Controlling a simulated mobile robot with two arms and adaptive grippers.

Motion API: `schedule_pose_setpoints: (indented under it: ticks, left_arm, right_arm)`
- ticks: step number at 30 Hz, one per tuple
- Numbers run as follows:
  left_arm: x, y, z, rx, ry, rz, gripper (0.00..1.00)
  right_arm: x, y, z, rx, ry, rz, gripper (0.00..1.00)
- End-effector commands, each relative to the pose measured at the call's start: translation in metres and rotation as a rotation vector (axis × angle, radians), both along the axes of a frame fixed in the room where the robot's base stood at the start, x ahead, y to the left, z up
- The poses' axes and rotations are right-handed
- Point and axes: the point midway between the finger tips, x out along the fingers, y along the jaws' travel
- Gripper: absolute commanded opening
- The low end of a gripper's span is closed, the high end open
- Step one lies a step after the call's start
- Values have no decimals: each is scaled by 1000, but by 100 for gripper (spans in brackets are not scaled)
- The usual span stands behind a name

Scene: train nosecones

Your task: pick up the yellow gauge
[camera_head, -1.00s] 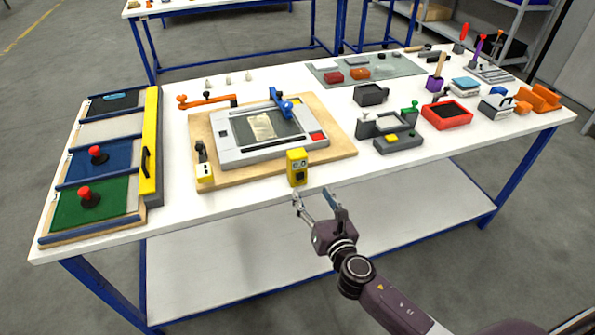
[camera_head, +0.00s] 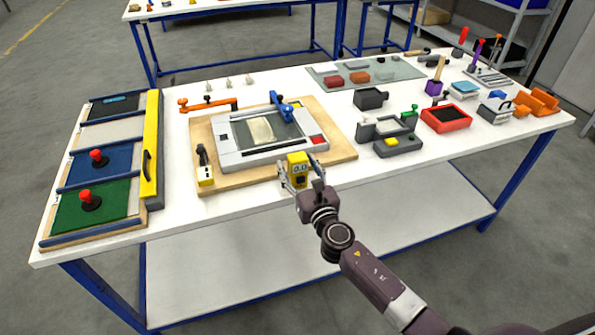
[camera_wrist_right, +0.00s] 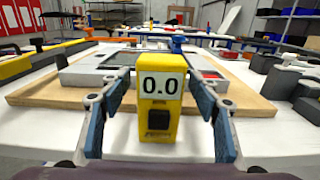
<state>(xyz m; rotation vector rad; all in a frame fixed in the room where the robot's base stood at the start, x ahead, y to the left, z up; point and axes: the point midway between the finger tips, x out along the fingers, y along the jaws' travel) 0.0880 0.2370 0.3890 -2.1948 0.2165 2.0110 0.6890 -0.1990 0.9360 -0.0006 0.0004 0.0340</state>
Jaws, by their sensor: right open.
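The yellow gauge (camera_head: 298,168) stands upright at the front edge of the wooden board on the white table. In the right wrist view the gauge (camera_wrist_right: 160,100) faces me, with a display reading 0.0 and a dark button below it. My right gripper (camera_head: 299,174) is open, with one finger on each side of the gauge. In the right wrist view the blue-padded fingers of the right gripper (camera_wrist_right: 162,122) flank the gauge, with a visible gap on both sides. My left gripper is not in view.
Behind the gauge is a grey frame fixture (camera_head: 235,154) on the wooden board (camera_head: 215,180). A grey block with a yellow button (camera_head: 398,146) stands to the right. A rack with green and blue panels (camera_head: 120,205) is at the left. The table's front strip is mostly clear.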

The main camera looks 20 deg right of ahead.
Motion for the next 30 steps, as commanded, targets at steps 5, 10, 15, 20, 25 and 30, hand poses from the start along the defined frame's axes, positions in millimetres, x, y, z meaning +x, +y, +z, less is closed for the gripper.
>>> schedule_pose_setpoints:
  ticks: [5, 10, 15, 20, 25, 30]
  left_arm:
    - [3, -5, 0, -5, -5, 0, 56]
    - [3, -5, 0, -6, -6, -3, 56]
    - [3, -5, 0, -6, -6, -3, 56]
    - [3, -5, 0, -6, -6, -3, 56]
    - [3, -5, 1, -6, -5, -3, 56]
    - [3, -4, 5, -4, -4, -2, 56]
  right_arm:
    - [0, 0, 0, 0, 0, 0, 55]
    - [0, 0, 0, 0, 1, 0, 37]
    - [0, 0, 0, 0, 1, 0, 18]
    - [0, 0, 1, 0, -1, 0, 5]
    - [0, 0, 1, 0, -1, 0, 5]
    - [0, 0, 8, 0, -2, 0, 5]
